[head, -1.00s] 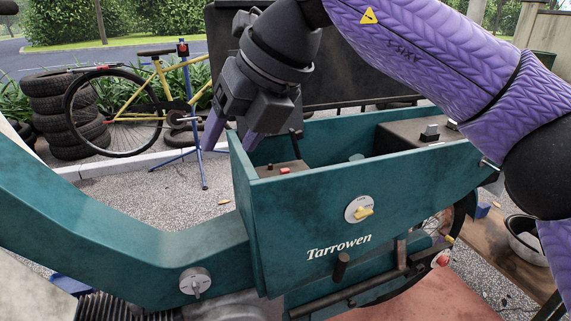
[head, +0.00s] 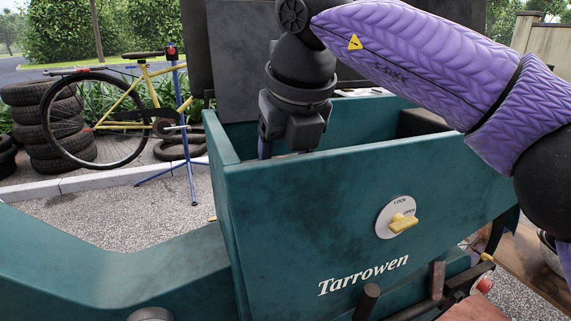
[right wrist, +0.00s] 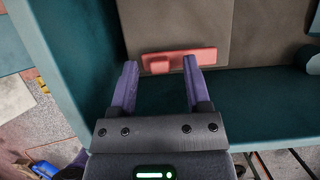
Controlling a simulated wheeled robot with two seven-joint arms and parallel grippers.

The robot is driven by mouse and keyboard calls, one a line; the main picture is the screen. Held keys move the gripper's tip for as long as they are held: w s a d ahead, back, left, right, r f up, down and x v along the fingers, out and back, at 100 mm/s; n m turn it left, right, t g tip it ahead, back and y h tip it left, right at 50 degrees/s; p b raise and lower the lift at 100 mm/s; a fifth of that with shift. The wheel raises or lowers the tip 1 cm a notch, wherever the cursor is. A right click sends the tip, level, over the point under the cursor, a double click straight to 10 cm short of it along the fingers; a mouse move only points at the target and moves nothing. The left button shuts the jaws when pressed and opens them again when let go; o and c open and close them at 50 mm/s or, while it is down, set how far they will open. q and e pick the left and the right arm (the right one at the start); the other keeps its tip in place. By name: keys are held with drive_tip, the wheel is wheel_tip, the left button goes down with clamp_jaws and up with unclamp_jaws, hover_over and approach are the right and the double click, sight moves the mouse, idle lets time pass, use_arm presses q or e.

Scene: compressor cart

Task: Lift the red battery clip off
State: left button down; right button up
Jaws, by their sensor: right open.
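The red battery clip (right wrist: 200,57) is a flat red bar with a small raised block, lying on a dark grey-brown battery block (right wrist: 185,25) inside the teal housing. In the right wrist view my right gripper (right wrist: 160,63) is open. Its purple fingertips are at the clip's near edge, one on each side of the raised block; I cannot tell whether they touch it. In the head view my right gripper (head: 292,132) reaches down into the housing, and the front wall hides its fingertips and the clip. My left gripper is not in view.
The teal housing walls (head: 350,185) stand close around the gripper. A yellow knob (head: 402,222) with LOCK and OPEN marks is on the front wall. A dark raised lid (head: 225,80) stands behind. A bicycle on a stand and stacked tyres (head: 60,130) are farther back.

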clamp_jaws()
idle(1.2)
idle(0.3)
